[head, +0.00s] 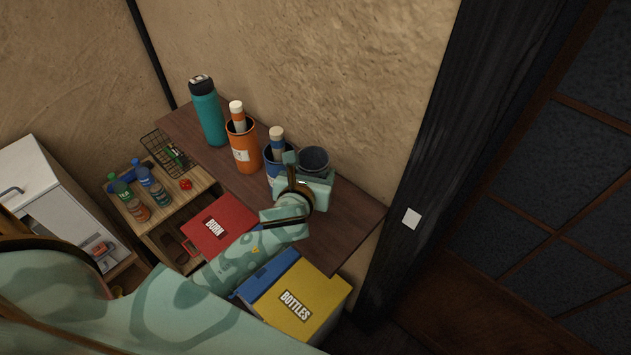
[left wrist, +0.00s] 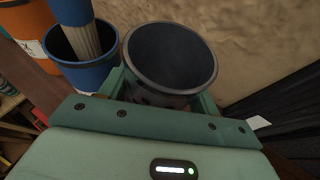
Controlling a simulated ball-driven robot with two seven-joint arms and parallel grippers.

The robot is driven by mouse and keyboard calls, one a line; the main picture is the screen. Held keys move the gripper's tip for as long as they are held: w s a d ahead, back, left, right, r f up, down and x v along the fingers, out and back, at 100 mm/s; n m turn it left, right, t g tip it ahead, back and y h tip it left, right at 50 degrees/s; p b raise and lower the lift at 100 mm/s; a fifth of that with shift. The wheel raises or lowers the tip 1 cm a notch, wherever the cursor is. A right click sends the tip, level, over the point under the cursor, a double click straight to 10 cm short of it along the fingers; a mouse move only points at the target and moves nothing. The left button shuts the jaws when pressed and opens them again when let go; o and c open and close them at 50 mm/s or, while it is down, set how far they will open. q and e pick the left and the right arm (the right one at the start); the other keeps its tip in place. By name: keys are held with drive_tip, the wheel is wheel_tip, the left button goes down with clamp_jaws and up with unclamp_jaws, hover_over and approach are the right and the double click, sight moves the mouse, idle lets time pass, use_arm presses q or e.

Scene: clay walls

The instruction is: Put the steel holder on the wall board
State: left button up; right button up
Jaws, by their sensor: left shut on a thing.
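The steel holder (head: 314,160) is a dark grey, open-topped empty cup. It also shows large in the left wrist view (left wrist: 170,65), between my fingers. My left gripper (head: 308,174) is shut on it, and the holder looks upright or nearly so. The wall board (head: 345,222) is a brown wooden shelf along the clay wall. The holder is over the board's right part, close to the wall. My gripper hides its base, so I cannot tell whether it touches the board. My right gripper is not in view.
A blue holder (head: 272,160) with a bottle stands close left of the steel holder. Further left are an orange holder (head: 243,150) and a teal bottle (head: 208,115). The board's right end is clear. Below are a red bin (head: 222,222) and a yellow-lidded bin (head: 315,290).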

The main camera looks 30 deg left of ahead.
use_arm(q)
drive_tip(key=shift+w+d+f, duration=0.1)
drive_tip(key=shift+w+f, duration=0.2)
drive_tip(key=shift+f, duration=0.15)
drive_tip(key=f, duration=0.3)
drive_tip(key=shift+w+f, duration=0.3)
drive_tip(key=shift+f, duration=0.05)
drive_tip(key=o, duration=0.7)
drive_tip(key=shift+o, duration=0.2)
